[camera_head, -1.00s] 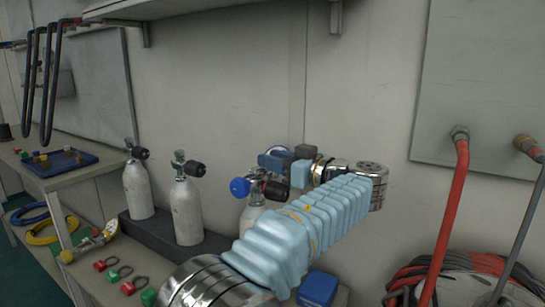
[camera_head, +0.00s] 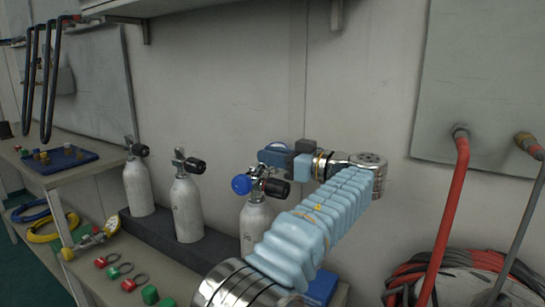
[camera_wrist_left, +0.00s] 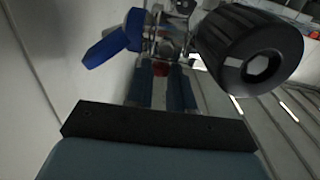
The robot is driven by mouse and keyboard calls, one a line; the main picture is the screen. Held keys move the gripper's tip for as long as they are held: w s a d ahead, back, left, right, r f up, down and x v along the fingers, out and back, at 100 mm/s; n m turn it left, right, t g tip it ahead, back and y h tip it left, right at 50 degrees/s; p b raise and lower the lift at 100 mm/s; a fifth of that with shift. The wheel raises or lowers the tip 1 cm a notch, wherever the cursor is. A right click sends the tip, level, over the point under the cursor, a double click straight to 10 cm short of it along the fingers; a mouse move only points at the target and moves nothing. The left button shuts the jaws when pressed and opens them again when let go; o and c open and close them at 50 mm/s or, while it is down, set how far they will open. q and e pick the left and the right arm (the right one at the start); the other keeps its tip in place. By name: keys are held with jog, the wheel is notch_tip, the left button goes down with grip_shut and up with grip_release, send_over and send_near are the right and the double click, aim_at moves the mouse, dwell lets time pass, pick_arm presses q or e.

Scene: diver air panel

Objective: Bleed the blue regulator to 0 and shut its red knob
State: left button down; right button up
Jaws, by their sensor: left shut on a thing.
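The regulator valve with a blue knob (camera_head: 241,184) and a black knob (camera_head: 277,189) sits on top of the rightmost white cylinder (camera_head: 254,222). My left gripper (camera_head: 264,168) is at the back of this valve, coming from the right. In the left wrist view, its fingers (camera_wrist_left: 161,84) are shut on a small red knob (camera_wrist_left: 160,69), mostly hidden between them. The blue knob (camera_wrist_left: 108,46) shows at left there and the black ribbed knob (camera_wrist_left: 248,50) at right. No gauge reading can be made out. My right gripper is not in view.
Two other white cylinders (camera_head: 187,208) with black knobs stand to the left by a dark block. A bench with a blue tray (camera_head: 58,160) is at far left. Red and green shackle-like pieces (camera_head: 130,284) lie in front. A red hose (camera_head: 452,215) hangs at right.

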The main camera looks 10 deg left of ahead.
pick_arm(q)
jog(key=shift+w+n+g+y, duration=0.2)
jog(key=shift+n+g+y, duration=0.1)
jog(key=shift+n+g, duration=0.35)
jog(key=shift+g, duration=0.35)
jog(key=shift+s+d+n, duration=0.1)
jog(key=shift+d+n, duration=0.05)
jog(key=shift+n, duration=0.1)
jog(key=c, duration=1.3)
grip_release()
jog(key=shift+o, duration=0.2)
